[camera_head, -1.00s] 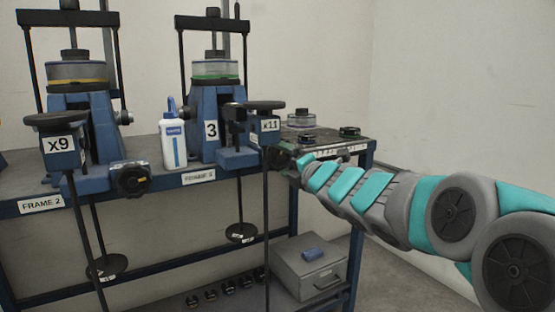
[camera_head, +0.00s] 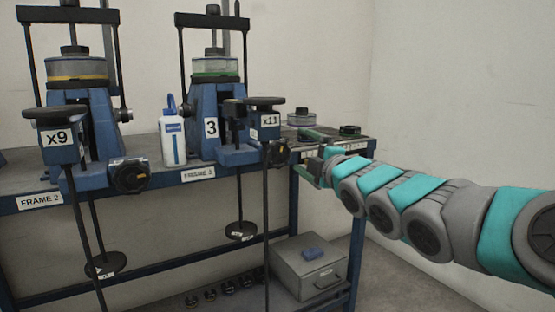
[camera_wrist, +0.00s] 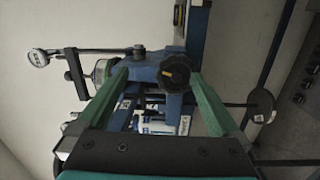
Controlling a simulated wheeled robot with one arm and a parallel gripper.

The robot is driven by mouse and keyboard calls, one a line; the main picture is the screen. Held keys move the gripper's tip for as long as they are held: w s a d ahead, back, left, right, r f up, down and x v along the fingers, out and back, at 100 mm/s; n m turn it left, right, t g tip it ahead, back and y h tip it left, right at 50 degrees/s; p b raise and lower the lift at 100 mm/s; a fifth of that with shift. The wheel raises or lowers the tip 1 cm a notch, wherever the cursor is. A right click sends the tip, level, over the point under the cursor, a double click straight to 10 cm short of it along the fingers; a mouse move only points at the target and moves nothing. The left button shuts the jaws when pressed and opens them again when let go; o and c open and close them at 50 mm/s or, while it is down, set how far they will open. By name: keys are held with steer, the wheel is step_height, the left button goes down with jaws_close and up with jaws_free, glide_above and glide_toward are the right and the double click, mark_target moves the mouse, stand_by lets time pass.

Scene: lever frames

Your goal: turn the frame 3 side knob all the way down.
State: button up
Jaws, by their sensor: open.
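Frame 3 (camera_head: 211,105) is a blue press frame with a "3" label and a green-ringed container, in the middle of the bench. Its dark side knob (camera_head: 277,153) sits at the right, below the x11 label. In the wrist view the black side knob (camera_wrist: 175,73), with a small yellow mark, appears between the finger lines, closer to the right finger. My gripper (camera_head: 307,166) is open and empty, just right of the knob in the head view. Its two green fingers show in the wrist view (camera_wrist: 158,77), pointing toward the knob. I see no contact with it.
Frame 2 (camera_head: 78,115), with its own dark knob (camera_head: 131,176), stands to the left. A white bottle (camera_head: 173,140) stands between the frames. Dark round parts (camera_head: 301,118) lie on the bench's right end. A grey box (camera_head: 308,268) sits on the lower shelf.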

mark_target(280, 156)
steer(key=w+a+m+p, duration=0.1)
steer(key=w+a+p, duration=0.1)
steer(key=w+a+f+m+p, duration=0.1)
steer(key=a+m+p, duration=0.1)
steer(key=w+a+f+m+g+y+p, duration=0.1)
steer(key=w+a+m+p, duration=0.1)
steer(key=shift+w+a+p, duration=0.2)
steer(key=shift+w+p, duration=0.1)
steer(key=shift+p, duration=0.05)
steer(key=shift+f, duration=0.3)
steer(key=shift+c, duration=0.5)
jaws_close()
